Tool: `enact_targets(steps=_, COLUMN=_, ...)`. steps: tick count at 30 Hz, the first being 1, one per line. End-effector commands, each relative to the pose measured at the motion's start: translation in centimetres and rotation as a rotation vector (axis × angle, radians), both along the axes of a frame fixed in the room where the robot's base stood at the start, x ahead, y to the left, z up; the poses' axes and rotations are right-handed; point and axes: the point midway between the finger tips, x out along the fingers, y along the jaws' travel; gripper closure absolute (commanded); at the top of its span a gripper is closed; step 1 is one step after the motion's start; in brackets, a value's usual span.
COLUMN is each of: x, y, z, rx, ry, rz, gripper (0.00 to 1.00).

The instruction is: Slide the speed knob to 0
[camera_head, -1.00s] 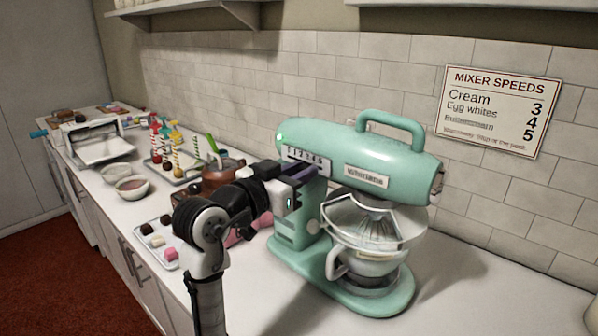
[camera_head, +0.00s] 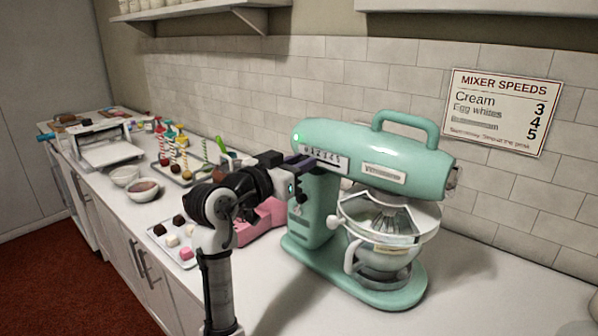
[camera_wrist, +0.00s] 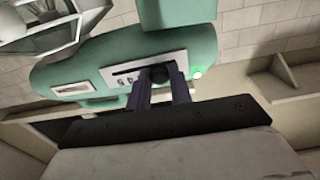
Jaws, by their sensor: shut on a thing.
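The teal stand mixer (camera_head: 405,150) stands on the counter. Its pale speed scale plate (camera_head: 333,160) has a row of small digits and a slot. In the wrist view the plate (camera_wrist: 115,78) shows upside down. My gripper (camera_head: 305,161) reaches the plate's left end in the head view. In the wrist view my gripper (camera_wrist: 160,88) is shut on the round dark speed knob (camera_wrist: 160,73), a finger on each side. The knob sits at the slot's end nearest the lit green lamp (camera_wrist: 197,72). The digit beside it is hidden.
A sign (camera_head: 503,110) on the tiled wall lists mixer speeds. The bowl (camera_head: 382,255) sits under the mixer head. A pink object (camera_head: 262,222) stands behind my arm, beside a tray of sweets (camera_head: 186,258). The counter right of the mixer is clear.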

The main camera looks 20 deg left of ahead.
Motion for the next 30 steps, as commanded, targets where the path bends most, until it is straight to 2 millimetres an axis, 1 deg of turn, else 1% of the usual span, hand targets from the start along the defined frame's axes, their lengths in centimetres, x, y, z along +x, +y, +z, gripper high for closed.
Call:
enact_targets(steps=1, x=0.2, y=1.0, z=0.1, rx=-0.002, ry=-0.003, rz=0.004, gripper=1.0)
enact_targets(steps=4, x=0.4, y=1.9, z=0.1, rx=-0.001, ry=-0.003, rz=0.005, gripper=1.0)
enact_targets(steps=14, x=0.5, y=2.3, z=0.2, rx=-0.002, ry=-0.006, rz=0.009, gripper=1.0)
enact_targets(steps=15, x=0.5, y=2.3, z=0.2, rx=-0.002, ry=-0.006, rz=0.01, gripper=0.75)
enact_targets(steps=19, x=0.5, y=2.2, z=0.2, rx=-0.002, ry=-0.005, rz=0.008, gripper=0.58)
enact_targets(steps=27, x=0.4, y=2.1, z=0.1, rx=-0.001, ry=-0.003, rz=0.004, gripper=0.57)
enact_targets(steps=30, x=-0.1, y=2.3, z=0.0, rx=-0.001, ry=-0.004, rz=0.004, gripper=0.57)
